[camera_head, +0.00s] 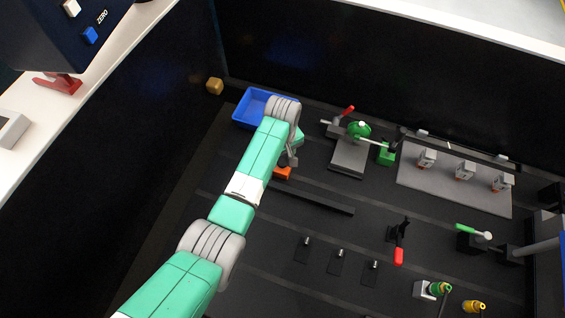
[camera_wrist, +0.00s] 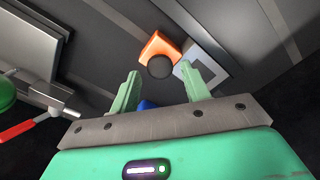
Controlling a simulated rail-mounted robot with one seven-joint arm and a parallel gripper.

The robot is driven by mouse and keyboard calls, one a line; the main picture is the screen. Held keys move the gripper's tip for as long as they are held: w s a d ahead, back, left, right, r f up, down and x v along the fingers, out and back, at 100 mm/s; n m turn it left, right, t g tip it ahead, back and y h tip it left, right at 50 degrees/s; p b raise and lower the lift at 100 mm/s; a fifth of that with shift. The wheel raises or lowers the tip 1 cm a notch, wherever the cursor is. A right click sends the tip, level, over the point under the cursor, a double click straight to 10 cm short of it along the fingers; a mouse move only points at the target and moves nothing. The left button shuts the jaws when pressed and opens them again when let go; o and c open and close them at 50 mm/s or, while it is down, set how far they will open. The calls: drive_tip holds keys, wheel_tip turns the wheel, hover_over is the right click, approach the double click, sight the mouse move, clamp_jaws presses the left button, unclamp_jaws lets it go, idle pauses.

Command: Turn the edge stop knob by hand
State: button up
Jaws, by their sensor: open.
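An orange block (camera_wrist: 158,45) with a round black knob (camera_wrist: 160,67) lies just beyond my fingertips in the wrist view; I take this as the edge stop, though no label shows. A grey square plate with a dark centre (camera_wrist: 194,69) sits beside it, partly behind the right finger. In the head view the orange block (camera_head: 283,173) shows below my wrist, partly covered. My gripper (camera_wrist: 160,72) is open and empty, with its two green fingers on either side of the knob in the picture. Whether they touch it cannot be told.
A blue tray (camera_head: 243,119) stands behind my wrist. A grey plate fixture (camera_head: 349,157) with a green ball (camera_head: 359,130) and red handle (camera_head: 347,111) stands to the right. A dark bar (camera_head: 315,198) lies in front of it. Small pegs (camera_head: 339,254) stand nearer.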

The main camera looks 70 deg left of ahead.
drive_tip(key=shift+f, duration=0.8)
drive_tip(key=c, duration=0.7)
